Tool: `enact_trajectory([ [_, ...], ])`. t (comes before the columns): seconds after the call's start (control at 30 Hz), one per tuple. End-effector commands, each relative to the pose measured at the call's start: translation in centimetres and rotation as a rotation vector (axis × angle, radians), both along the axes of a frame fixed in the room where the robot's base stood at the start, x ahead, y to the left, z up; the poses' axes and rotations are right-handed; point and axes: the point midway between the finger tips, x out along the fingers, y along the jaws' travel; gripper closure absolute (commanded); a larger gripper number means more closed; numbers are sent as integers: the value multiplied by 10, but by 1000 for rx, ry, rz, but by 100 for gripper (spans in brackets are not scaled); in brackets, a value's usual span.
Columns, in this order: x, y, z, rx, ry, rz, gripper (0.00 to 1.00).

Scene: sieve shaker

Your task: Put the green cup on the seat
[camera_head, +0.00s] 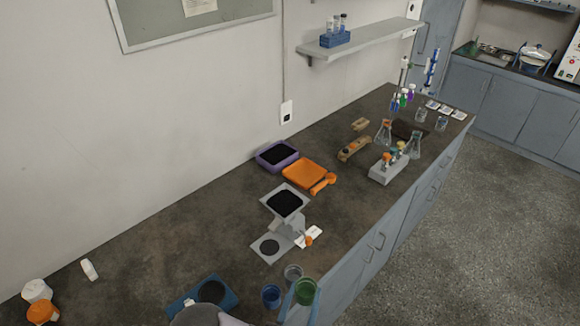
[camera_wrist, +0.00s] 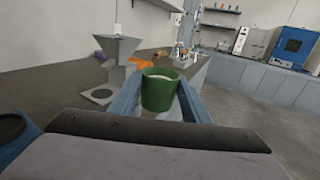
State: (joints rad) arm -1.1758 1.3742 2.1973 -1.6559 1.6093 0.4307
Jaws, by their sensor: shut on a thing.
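The green cup (camera_head: 305,291) is upright at the front edge of the bench in the head view. My gripper (camera_head: 302,302) is shut on it, with a finger on each side. In the wrist view the green cup (camera_wrist: 160,92) sits between the fingertips (camera_wrist: 160,97), and something pale shows inside its rim. A grey stand with a square hopper (camera_head: 286,202) has a flat base plate with a dark round spot (camera_head: 268,247). A blue plate with a dark round spot (camera_head: 211,291) lies nearer my arm. I cannot tell which spot is the seat.
A blue cup (camera_head: 271,295) and a grey cup (camera_head: 293,272) stand close left of the green cup. An orange tray (camera_head: 303,173) and a purple tray (camera_head: 277,156) lie behind the hopper. Glassware stands farther right. The bench left of the stand is mostly clear.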

Motion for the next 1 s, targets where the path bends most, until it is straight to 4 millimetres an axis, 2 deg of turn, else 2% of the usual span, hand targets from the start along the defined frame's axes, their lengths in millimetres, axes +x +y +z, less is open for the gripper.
enact_trajectory([
  [0.1, 5, -32, 7, 10, -3, -202, 80],
  [0.2, 10, -54, 15, 10, -3, -336, 80],
  [0.5, 36, -98, 25, 1, 0, -551, 80],
  [0.7, 38, -112, 23, -2, 1, -597, 80],
  [1.0, 38, -111, 26, -2, 1, -591, 80],
])
